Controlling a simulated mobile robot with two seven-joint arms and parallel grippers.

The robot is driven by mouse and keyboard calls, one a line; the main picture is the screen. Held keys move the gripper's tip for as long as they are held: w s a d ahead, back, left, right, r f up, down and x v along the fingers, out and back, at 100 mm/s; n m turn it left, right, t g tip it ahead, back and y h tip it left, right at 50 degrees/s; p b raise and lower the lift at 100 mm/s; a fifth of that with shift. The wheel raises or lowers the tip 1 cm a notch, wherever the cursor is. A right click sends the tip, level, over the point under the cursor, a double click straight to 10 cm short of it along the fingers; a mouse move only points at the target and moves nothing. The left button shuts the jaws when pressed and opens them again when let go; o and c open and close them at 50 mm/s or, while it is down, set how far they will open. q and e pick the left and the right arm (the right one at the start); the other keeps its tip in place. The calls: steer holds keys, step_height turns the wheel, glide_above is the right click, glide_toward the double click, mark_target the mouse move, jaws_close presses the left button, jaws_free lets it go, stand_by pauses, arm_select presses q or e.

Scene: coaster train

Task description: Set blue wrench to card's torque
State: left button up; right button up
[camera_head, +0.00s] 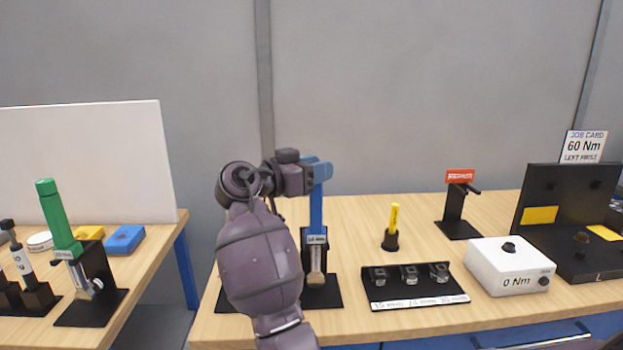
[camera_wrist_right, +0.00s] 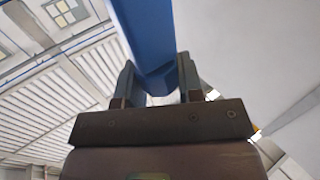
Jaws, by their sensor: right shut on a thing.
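The blue wrench (camera_head: 316,212) stands upright in its black stand (camera_head: 322,292) on the table, with a small label on its lower shaft. My right gripper (camera_head: 318,172) is shut on the upper end of the blue wrench. In the right wrist view the blue wrench (camera_wrist_right: 148,40) runs up from between the fingers of the right gripper (camera_wrist_right: 160,90). The job card (camera_head: 584,147) at the far right reads 60 Nm, left first. The label's setting on the wrench is too small to read surely. My left gripper does not show.
A white box (camera_head: 508,266) reading 0 Nm and a black socket tray (camera_head: 414,287) stand right of the wrench. A yellow-handled tool (camera_head: 393,221) and a red-signed stand (camera_head: 459,205) are behind. A green wrench (camera_head: 56,217) is on the left table, across a gap.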

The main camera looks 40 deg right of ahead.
steer(key=shift+f+m+g+b, duration=0.1)
steer(key=shift+m+g+b, duration=0.4)
steer(key=shift+g, duration=0.4)
steer(key=shift+d+m+g, duration=0.1)
steer(key=shift+m+g, duration=0.2)
steer(key=o, duration=0.9)
steer(key=shift+r, duration=0.25)
step_height(320, 180, up, 20)
steer(key=shift+f+p, duration=0.1)
steer(key=shift+p, duration=0.65)
